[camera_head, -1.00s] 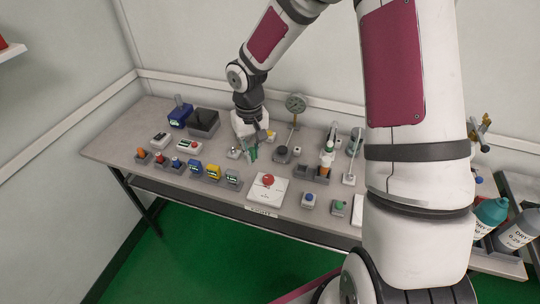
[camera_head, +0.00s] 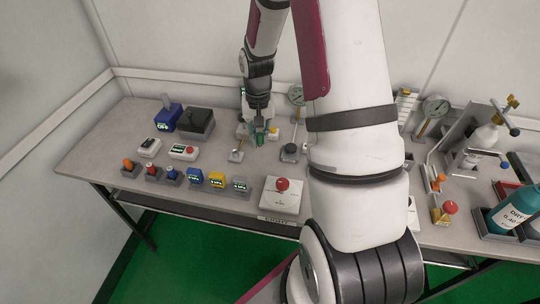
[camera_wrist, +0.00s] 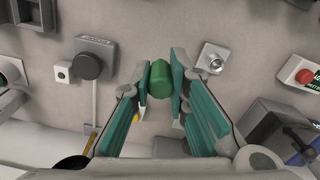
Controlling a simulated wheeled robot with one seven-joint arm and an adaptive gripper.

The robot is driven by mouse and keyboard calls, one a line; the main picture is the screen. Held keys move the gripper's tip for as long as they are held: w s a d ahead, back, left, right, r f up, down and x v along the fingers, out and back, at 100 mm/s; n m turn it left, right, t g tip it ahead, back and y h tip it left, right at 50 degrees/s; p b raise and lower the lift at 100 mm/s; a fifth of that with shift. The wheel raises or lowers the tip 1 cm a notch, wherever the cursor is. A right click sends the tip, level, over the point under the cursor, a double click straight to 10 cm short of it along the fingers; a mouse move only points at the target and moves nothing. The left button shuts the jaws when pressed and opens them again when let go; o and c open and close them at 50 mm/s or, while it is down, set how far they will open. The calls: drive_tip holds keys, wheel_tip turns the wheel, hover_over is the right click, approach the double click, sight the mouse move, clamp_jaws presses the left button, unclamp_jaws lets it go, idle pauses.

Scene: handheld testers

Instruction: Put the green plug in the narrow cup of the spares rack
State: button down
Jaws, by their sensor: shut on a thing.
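My gripper (camera_head: 259,138) is over the back middle of the grey table. In the wrist view my gripper (camera_wrist: 161,88) has its teal-padded fingers on both sides of a green plug (camera_wrist: 161,78), shut on it near the tips. The plug also shows as a small green patch in the head view (camera_head: 259,141). I cannot tell from these views whether its lower end touches anything. I cannot make out the spares rack or its narrow cup for certain; my arm hides part of the table in the head view.
Small grey holders with orange, red and blue knobs (camera_head: 171,172) and several small testers line the front left. A white box with a red button (camera_head: 282,184) stands at the front. A grey block with a black knob (camera_wrist: 90,64) is near the plug. Bottles (camera_head: 515,212) stand far right.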

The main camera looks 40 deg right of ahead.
sight(260, 146)
drive_tip(key=shift+f, duration=3.5)
drive_tip(key=shift+f, duration=0.1)
drive_tip(key=c, duration=1.5)
unclamp_jaws()
drive_tip(key=shift+c, duration=0.2)
